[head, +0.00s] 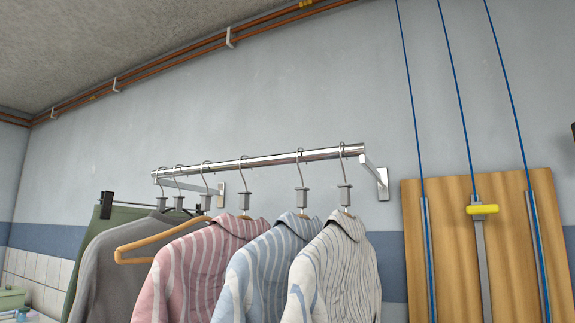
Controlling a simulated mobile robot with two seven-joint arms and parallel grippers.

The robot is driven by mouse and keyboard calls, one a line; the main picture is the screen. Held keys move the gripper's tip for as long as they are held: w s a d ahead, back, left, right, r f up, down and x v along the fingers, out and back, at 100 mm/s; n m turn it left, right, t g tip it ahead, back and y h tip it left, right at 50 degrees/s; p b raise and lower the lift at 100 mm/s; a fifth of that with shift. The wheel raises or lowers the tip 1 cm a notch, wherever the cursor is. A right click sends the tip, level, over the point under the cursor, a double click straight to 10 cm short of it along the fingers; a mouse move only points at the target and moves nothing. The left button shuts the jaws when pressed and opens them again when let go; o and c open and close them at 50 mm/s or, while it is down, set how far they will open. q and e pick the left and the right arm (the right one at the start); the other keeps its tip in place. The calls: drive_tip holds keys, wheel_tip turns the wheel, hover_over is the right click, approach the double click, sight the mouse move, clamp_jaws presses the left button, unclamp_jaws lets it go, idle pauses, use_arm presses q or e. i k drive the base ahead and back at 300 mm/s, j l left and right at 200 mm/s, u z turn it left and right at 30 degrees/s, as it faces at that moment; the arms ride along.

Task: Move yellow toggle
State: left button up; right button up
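The yellow toggle (482,209) is a small horizontal bar in the right part of the head view. It sits near the top of a grey metal strip (483,260) on a wooden board (517,215) against the wall. A blue cord (459,100) runs up from the toggle area toward the top of the picture. Neither of my grippers shows in the head view, so their distance from the toggle cannot be told.
Left of the board, several striped and plain garments (342,265) hang on a metal wall rail (270,159). An empty wooden hanger (125,252) sticks out there. Two more blue cords (408,75) run beside the middle one. Pipes (180,52) follow the ceiling edge.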

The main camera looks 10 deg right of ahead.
sight(477, 210)
drive_tip(key=z, duration=1.4)
